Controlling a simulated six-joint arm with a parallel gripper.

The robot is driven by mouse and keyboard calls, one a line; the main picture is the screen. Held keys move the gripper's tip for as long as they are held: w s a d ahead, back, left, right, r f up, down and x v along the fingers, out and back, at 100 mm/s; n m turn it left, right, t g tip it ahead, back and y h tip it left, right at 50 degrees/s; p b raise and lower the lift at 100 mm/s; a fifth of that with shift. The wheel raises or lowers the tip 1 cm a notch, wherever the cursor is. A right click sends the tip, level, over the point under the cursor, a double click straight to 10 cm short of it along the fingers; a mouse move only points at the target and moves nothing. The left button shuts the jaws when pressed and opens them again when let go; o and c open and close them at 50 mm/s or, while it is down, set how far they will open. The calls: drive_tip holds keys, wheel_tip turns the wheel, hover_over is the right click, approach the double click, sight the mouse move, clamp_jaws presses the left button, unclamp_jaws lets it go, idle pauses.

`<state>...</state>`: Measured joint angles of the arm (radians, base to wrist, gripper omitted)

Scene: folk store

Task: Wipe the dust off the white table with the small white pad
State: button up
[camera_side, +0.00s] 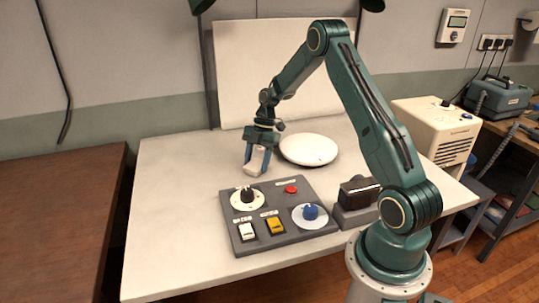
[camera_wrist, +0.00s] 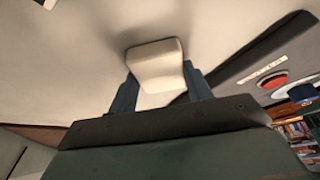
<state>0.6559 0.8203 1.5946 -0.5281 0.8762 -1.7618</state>
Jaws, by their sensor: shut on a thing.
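My gripper (camera_side: 256,160) is shut on the small white pad (camera_side: 255,171), which shows between its two blue fingers. The pad is low over the white table (camera_side: 170,200), left of the round white plate and behind the grey control panel. I cannot tell if it touches the tabletop. In the wrist view the pad (camera_wrist: 158,62) sits between the fingertips, with a pale surface around it. No dust can be made out clearly on the table in either view.
A grey control panel (camera_side: 263,214) with knobs, switches and a red button (camera_side: 291,189) lies just in front of the pad. A round white plate (camera_side: 309,150) is to the right. A dark device (camera_side: 358,194) stands near my base. The table's left part is clear.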

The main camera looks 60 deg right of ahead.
sight(258, 179)
drive_tip(key=s+a, duration=0.3)
wheel_tip(258, 179, up, 8)
drive_tip(key=shift+w+d, duration=0.15)
idle(0.6)
idle(0.5)
